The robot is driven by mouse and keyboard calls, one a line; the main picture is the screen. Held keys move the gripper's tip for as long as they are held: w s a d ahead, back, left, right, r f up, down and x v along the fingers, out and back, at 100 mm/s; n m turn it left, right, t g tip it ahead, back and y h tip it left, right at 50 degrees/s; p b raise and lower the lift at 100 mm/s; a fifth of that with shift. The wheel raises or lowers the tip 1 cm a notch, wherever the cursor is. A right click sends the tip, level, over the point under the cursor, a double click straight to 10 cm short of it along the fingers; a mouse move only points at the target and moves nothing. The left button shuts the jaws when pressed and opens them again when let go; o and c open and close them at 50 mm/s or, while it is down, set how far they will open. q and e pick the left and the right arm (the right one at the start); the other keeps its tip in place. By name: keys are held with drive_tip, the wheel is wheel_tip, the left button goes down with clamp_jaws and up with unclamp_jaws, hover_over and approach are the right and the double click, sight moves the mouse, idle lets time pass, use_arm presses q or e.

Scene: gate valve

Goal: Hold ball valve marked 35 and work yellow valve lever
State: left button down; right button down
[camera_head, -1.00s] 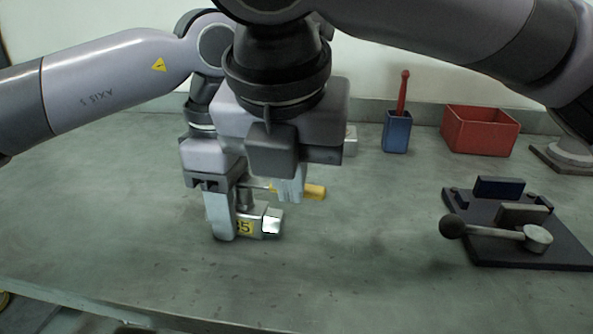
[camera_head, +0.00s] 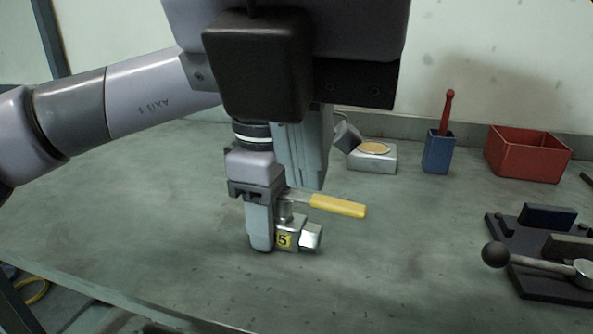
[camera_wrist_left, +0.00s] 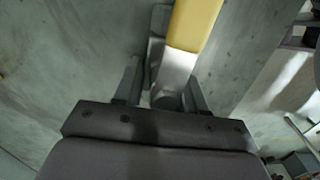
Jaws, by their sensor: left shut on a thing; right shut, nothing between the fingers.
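The ball valve (camera_head: 308,237) is a small metal body low over the table, with a yellow tag partly hidden so that only a 5 reads clearly. My left gripper (camera_head: 262,235) is shut on the valve body from above. The yellow lever (camera_head: 338,206) sticks out to the right from the valve stem. In the left wrist view the lever (camera_wrist_left: 193,28) runs up from between the left fingers (camera_wrist_left: 163,95).
A metal block with a tan round top (camera_head: 372,156) stands behind. A blue holder (camera_head: 438,152) with a red-handled tool and a red bin (camera_head: 527,153) stand at the back right. A dark fixture with a ball-ended handle (camera_head: 535,262) lies at right. The front table is clear.

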idle(0.3)
use_arm(q)
drive_tip(key=c, duration=0.6)
unclamp_jaws()
drive_tip(key=shift+o, duration=0.2)
